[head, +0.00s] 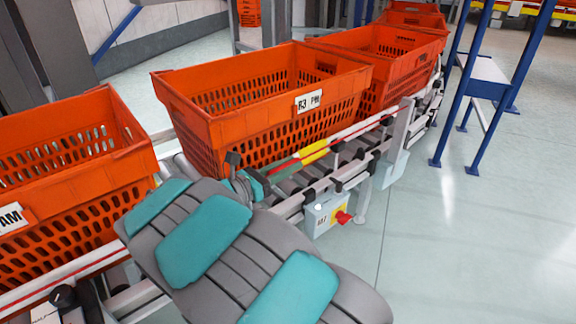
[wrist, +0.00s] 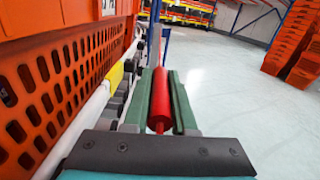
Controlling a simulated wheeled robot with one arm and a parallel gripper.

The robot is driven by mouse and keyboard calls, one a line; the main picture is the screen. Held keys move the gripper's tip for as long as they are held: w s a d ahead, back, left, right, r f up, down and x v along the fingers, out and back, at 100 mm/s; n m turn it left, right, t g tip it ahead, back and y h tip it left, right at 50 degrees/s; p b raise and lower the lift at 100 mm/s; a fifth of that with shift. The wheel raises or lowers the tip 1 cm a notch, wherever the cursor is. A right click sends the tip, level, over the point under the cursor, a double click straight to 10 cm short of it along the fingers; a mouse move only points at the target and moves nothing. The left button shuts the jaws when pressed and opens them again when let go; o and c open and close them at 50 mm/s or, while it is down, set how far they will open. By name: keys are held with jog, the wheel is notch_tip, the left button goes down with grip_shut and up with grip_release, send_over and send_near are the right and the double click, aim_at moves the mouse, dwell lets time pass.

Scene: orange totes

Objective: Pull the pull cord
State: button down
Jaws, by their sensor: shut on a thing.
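The pull cord shows in the wrist view as a red cylinder (wrist: 181,98), narrowing at its near end, between the two green finger pads of my gripper (wrist: 162,100). My gripper is shut on it. In the head view my arm reaches from the lower right to the conveyor's near side, and my gripper (head: 284,168) is at the rail beside the middle tote. There the red part of the cord (head: 283,166) shows only as a thin strip. Part of the gripper is hidden behind my own wrist.
Orange totes stand in a row on the conveyor, the middle one (head: 265,110) close beside my gripper. A grey box with a red knob (head: 343,217) hangs below the rail. A blue frame (head: 480,80) stands at right. The floor in front is clear.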

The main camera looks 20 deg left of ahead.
jog(key=shift+s+d, duration=0.1)
dwell(0.3)
jog(key=s+d, duration=0.2)
jog(key=d, duration=0.1)
jog(key=s+d+p, duration=0.1)
jog(key=shift+s+d+f, duration=0.1)
jog(key=shift+d, duration=0.25)
jog(key=c, duration=0.7)
grip_release()
jog(key=v, duration=0.8)
jog(key=shift+a, duration=0.15)
